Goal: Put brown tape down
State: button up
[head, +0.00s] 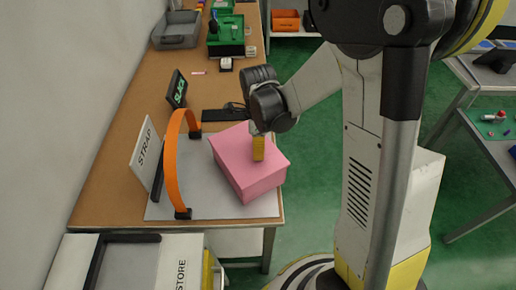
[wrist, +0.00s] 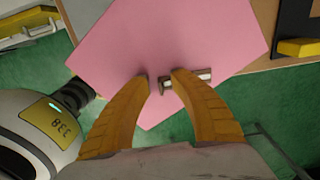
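A small brown piece with a pale, shiny strip (wrist: 204,75) shows at the fingertips in the wrist view. It lies against or behind the right fingertip, and I cannot tell whether it is the brown tape. No tape roll is clear in the head view. My gripper (head: 258,158) points down over a pink box (head: 242,182) on the bench end. In the wrist view my gripper (wrist: 161,77) has its yellow fingers apart, with a gap between the left fingertip and the brown piece. Whether the fingertips touch the box is unclear.
An orange strap arch (head: 171,150) stands on a grey plate (head: 205,207) left of the box, beside a STRAP sign (head: 146,157). A SLICE sign (head: 177,90), grey bin (head: 177,30) and green tray (head: 226,30) stand farther back. Bare bench (head: 120,130) lies along the wall.

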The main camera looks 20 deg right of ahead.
notch_tip(320, 180, up, 12)
jog(key=p, duration=0.4)
jog(key=s+r+n+t, duration=0.3)
jog(key=s+r+n, duration=0.2)
jog(key=n, duration=0.5)
jog(key=s+r+n+t, duration=0.4)
jog(key=s+n, duration=0.3)
jog(key=n, duration=0.4)
jog(key=shift+s+r+n, duration=0.3)
jog(key=shift+s+r, duration=0.05)
notch_tip(320, 180, down, 5)
jog(key=b, duration=0.5)
jog(key=shift+f, duration=0.1)
